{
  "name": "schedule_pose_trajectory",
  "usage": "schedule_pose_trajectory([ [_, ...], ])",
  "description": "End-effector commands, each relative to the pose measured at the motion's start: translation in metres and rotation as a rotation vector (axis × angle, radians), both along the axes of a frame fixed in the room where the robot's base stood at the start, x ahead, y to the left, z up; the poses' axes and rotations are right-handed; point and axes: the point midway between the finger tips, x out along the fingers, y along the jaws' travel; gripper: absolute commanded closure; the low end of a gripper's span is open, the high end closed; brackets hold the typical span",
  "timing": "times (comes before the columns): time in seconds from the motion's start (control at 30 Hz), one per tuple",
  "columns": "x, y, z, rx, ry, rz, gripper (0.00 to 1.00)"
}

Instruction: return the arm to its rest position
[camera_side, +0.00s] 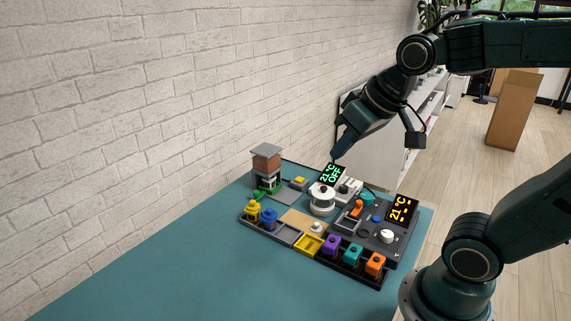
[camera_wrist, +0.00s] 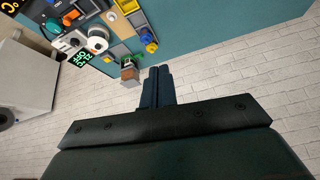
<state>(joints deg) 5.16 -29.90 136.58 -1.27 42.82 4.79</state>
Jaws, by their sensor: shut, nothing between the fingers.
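My gripper (camera_side: 338,147) is shut and empty. In the side view it hangs in the air above the back edge of the board of controls, pointing down and to the left. In the wrist view my gripper (camera_wrist: 160,72) shows as two dark fingers side by side, with the brick wall behind them. It looks apart from everything around it.
A board (camera_side: 290,230) with knobs, coloured blocks and two lit displays reading 21 °C (camera_side: 331,173) stands on the teal table (camera_side: 180,270). A small house-like tower (camera_side: 267,160) stands at its back left. The brick wall (camera_side: 150,100) is behind. The table's front left is clear.

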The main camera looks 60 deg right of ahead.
Motion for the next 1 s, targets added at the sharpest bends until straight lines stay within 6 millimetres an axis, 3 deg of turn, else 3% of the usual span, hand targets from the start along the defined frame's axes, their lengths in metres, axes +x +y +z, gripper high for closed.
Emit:
schedule_pose_trajectory([
  [0.2, -0.048, 0.014, -0.006, -0.03, 0.023, 0.093, 1.0],
  [0.4, -0.07, 0.018, -0.013, -0.043, 0.039, 0.136, 1.0],
  [1.0, -0.073, 0.018, -0.014, -0.046, 0.043, 0.142, 1.0],
])
